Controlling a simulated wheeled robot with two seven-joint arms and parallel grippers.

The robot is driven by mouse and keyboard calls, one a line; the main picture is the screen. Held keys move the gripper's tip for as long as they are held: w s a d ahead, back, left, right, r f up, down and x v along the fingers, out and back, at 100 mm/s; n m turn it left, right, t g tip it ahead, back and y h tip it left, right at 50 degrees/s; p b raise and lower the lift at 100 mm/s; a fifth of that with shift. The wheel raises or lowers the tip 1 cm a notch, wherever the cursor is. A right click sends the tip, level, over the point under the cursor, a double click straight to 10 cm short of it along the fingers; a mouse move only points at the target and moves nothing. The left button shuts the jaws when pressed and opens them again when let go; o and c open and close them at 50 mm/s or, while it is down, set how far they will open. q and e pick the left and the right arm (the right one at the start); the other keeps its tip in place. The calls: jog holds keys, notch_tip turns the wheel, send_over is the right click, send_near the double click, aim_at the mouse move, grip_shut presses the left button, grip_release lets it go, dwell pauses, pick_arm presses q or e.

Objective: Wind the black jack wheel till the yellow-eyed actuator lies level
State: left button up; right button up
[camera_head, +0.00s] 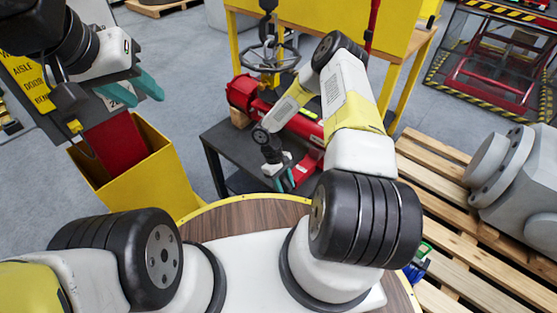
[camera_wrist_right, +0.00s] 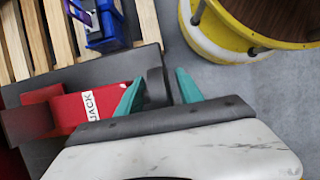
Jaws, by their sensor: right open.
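The red actuator (camera_head: 262,107) lies on a dark bench, sloping down to the right in the head view; my right arm hides part of it, and I cannot clearly make out its yellow eye. The red jack (camera_wrist_right: 88,104), labelled JACK, shows in the right wrist view. The black jack wheel (camera_wrist_right: 155,88) stands at its end, seen nearly edge-on. My right gripper (camera_wrist_right: 160,90) is open, with its teal fingers on either side of the wheel; contact cannot be told. My left gripper (camera_head: 147,95) appears open and empty, well left of the bench.
A yellow bin (camera_head: 165,180) is left of the bench (camera_head: 213,140). A wooden pallet (camera_head: 445,205) with a grey flanged part (camera_head: 520,180) is at the right.

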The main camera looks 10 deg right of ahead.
jog(key=shift+c, duration=0.4)
grip_shut()
jog(key=shift+d, duration=0.1)
jog(key=shift+f+t+y, duration=0.1)
jog(key=shift+t+y, duration=0.5)
jog(key=shift+t, duration=0.1)
jog(key=shift+o, duration=0.4)
grip_release()
